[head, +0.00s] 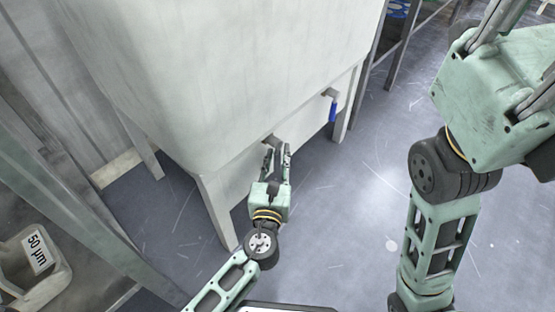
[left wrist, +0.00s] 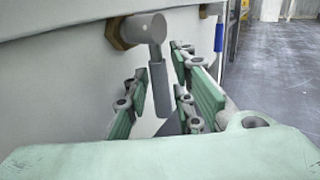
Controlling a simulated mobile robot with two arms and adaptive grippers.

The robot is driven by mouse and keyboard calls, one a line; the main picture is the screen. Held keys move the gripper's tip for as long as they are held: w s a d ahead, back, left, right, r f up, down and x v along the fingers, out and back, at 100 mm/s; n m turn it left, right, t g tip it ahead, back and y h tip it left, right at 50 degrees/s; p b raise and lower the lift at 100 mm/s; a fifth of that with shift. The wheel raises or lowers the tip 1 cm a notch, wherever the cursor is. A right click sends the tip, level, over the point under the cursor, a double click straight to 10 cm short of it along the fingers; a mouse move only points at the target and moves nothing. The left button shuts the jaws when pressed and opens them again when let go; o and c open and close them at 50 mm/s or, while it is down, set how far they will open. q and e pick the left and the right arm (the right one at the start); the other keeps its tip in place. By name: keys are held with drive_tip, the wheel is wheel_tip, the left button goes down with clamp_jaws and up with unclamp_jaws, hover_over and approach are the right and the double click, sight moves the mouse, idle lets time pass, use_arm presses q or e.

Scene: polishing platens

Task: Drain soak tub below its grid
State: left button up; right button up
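The big pale tub (head: 230,70) fills the upper middle of the head view; its inside and grid are out of sight. A drain valve (left wrist: 140,30) with a brass collar and a grey lever (left wrist: 161,88) hanging straight down is on its lower wall. A second valve with a blue lever (head: 332,110) sits farther right; its lever also shows in the left wrist view (left wrist: 219,36). My left gripper (head: 276,148) is open at the grey-lever valve. In the left wrist view the lever hangs between its fingers, with gaps visible at both sides. My right gripper is out of view.
The tub stands on pale legs (head: 217,205) above a scratched grey floor. Dark rack posts (head: 400,45) stand at the upper right.

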use_arm(q)
drive_tip(key=shift+w, duration=0.4)
drive_tip(key=shift+c, duration=0.5)
clamp_jaws()
